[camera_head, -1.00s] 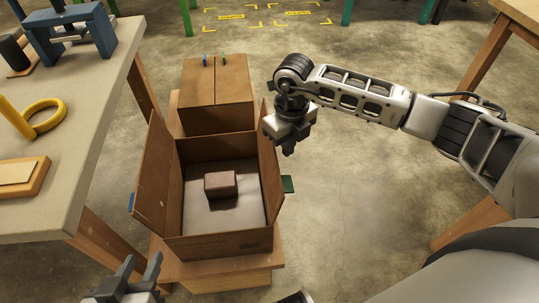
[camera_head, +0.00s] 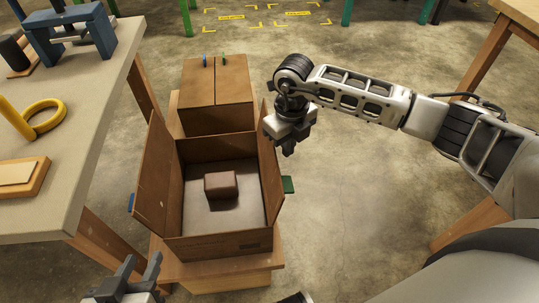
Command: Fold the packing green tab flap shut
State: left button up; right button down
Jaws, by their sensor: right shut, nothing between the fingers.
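The open cardboard box (camera_head: 215,248) stands on a low wooden stand. Its right flap (camera_head: 270,170), with the green tab (camera_head: 288,185) on its outer side, stands roughly upright. Its left flap (camera_head: 155,175), with a blue tab (camera_head: 131,203), stands up and leans outward. A brown block (camera_head: 221,185) lies on the box floor. My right gripper (camera_head: 288,150) is shut and empty, just right of the green-tab flap's far end; I cannot tell whether it touches the flap. My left gripper (camera_head: 137,272) is open and empty at the bottom left, in front of the box.
A second, closed box (camera_head: 217,85) stands behind the open one. A workbench (camera_head: 85,120) at the left holds a yellow ring (camera_head: 42,118), a blue frame (camera_head: 72,35) and a wooden block (camera_head: 22,175). Bare floor (camera_head: 350,210) lies to the right of the box.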

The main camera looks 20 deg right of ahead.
aim_at(264, 170)
jog(key=shift+a, duration=0.15)
dwell(0.4)
